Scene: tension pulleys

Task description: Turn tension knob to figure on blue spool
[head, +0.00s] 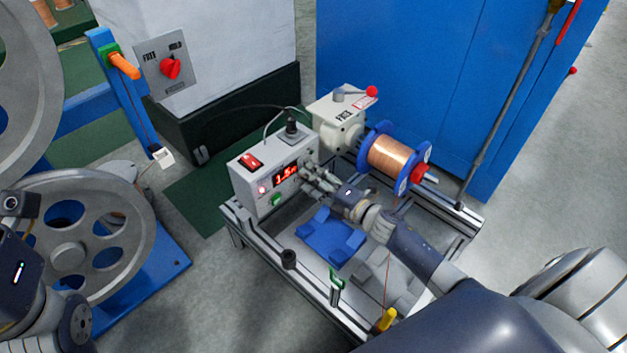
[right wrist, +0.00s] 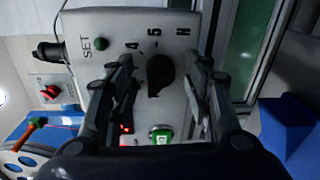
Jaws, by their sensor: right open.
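The black tension knob (right wrist: 160,72) sits on the pale front panel of the control box (head: 254,188). My right gripper (head: 316,180) is in front of this panel and hides the knob in the head view. It is open, with one finger on each side of the knob in the right wrist view (right wrist: 160,68) and gaps showing. The red display (head: 286,174) is lit, its digits hard to read. The blue spool (head: 374,134) carries copper wire; its figure is too small to read. My left gripper is not in view.
A green button (head: 276,200) and a red switch (head: 249,161) are on the control box. A blue block (head: 328,238) lies on the bench below my right arm. A blue cabinet (head: 420,75) stands behind. Large grey pulleys (head: 70,230) stand at left.

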